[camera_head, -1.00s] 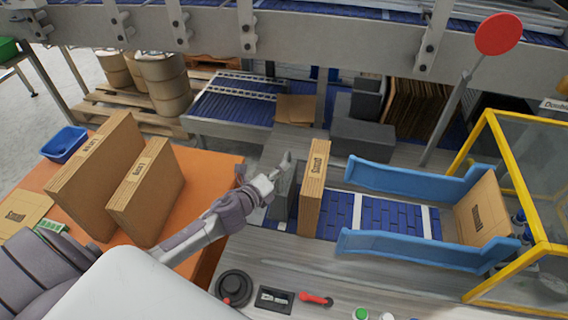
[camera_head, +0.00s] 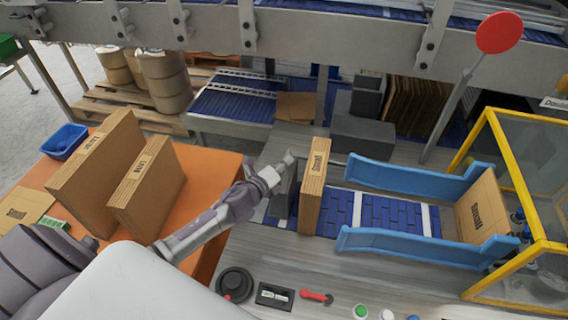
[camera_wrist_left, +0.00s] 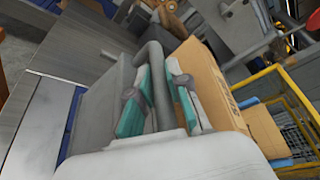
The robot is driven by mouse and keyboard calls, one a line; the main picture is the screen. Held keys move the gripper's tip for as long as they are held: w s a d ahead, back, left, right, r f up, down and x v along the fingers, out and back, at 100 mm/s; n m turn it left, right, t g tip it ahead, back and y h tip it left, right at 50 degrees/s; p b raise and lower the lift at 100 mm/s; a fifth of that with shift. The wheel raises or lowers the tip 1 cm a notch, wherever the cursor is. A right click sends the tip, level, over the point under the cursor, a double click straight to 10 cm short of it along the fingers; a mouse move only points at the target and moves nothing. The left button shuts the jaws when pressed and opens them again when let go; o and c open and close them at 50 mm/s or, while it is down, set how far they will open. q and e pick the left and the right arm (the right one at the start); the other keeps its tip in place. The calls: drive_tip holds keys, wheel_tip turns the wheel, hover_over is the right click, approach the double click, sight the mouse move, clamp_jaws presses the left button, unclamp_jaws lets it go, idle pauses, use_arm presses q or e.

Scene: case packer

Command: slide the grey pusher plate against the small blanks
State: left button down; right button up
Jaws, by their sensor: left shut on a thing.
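The grey pusher plate (camera_head: 284,194) stands upright on the blue conveyor in the head view, just left of the small blanks (camera_head: 315,188). The blanks are an upright brown cardboard stack with a printed label. My left gripper (camera_head: 286,163) is at the top of the plate. In the left wrist view my left gripper (camera_wrist_left: 156,97) is shut on the plate's grey bar handle (camera_wrist_left: 154,62), with teal pads on both sides. The plate (camera_wrist_left: 101,108) and the blanks (camera_wrist_left: 213,85) also show there. Whether plate and blanks touch is hard to tell. My right gripper is out of view.
Two blue guide rails (camera_head: 415,179) flank the conveyor (camera_head: 395,214) to the right, leading to a carton (camera_head: 482,207) by a yellow-framed guard. Large cardboard stacks (camera_head: 98,172) stand on the orange table (camera_head: 205,185) at left. Buttons and a red handle (camera_head: 316,297) line the front.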

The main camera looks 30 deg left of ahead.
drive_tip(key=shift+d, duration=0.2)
use_arm(q)
drive_tip(key=shift+w+d, duration=0.1)
drive_tip(key=shift+d, duration=0.15)
drive_tip(key=d, duration=0.3)
drive_tip(key=shift+w, duration=0.35)
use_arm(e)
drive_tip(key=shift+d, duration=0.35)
use_arm(q)
drive_tip(key=c, duration=1.1)
unclamp_jaws()
drive_tip(key=shift+a, duration=0.1)
drive_tip(key=shift+c, duration=0.2)
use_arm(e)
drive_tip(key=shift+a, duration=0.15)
use_arm(q)
drive_tip(key=shift+a, duration=0.15)
